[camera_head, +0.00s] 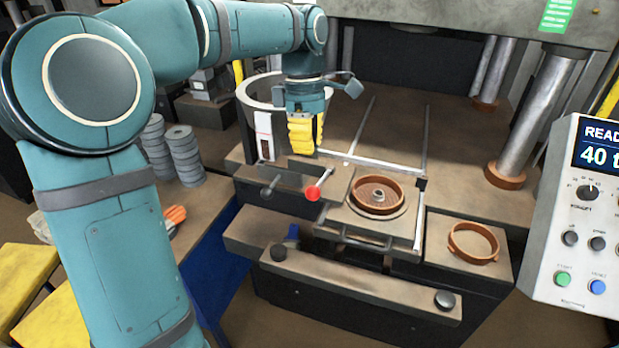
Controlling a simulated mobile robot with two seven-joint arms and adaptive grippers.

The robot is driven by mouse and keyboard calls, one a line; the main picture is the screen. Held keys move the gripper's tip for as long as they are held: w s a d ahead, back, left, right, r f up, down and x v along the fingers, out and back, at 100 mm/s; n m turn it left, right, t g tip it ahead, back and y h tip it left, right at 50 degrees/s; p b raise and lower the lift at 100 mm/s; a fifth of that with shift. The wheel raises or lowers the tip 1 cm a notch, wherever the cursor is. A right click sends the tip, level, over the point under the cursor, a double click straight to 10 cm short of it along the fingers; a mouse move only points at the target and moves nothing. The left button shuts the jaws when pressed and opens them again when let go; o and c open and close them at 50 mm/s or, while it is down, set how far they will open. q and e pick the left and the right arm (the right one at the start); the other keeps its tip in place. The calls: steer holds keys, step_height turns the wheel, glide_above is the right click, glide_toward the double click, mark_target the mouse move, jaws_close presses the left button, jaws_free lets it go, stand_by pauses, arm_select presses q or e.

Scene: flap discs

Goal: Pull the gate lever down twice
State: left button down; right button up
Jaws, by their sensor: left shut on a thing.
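My left gripper (303,150), with yellow fingers, points down at the right side of a pale round hopper (246,93). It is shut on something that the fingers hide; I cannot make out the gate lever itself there. A lever with a red ball knob (313,194) sticks out at the front edge of the press bed, below the fingertips and apart from them. My right gripper is not in view.
A brown ring sits in the die (377,193); another brown ring (473,242) lies to its right. Stacked grey discs (184,155) stand left. A bar with two black buttons (360,287) runs along the front. A control panel (580,215) stands right.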

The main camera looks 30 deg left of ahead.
mark_target(322, 180)
arm_select(q)
step_height(322, 180, down, 7)
steer(key=d, duration=0.1)
steer(key=shift+s, duration=0.45)
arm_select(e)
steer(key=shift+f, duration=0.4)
arm_select(q)
steer(key=shift+b, duration=0.4)
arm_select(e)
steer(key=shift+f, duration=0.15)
arm_select(q)
steer(key=shift+s+f+t+b, duration=0.3)
steer(key=shift+f+t+b, duration=0.3)
steer(key=shift+b, duration=0.55)
step_height(322, 180, down, 8)
steer(key=t+y+b, duration=0.1)
steer(key=t+b, duration=0.4)
steer(key=b, duration=1)
steer(key=shift+s+d+t+y, duration=0.2)
steer(key=shift+s+t+y, duration=0.1)
steer(key=shift+s+t, duration=0.1)
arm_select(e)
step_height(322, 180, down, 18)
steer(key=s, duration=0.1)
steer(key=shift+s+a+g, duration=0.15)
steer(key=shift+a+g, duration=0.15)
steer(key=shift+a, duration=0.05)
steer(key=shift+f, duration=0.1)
arm_select(q)
steer(key=shift+r, duration=0.1)
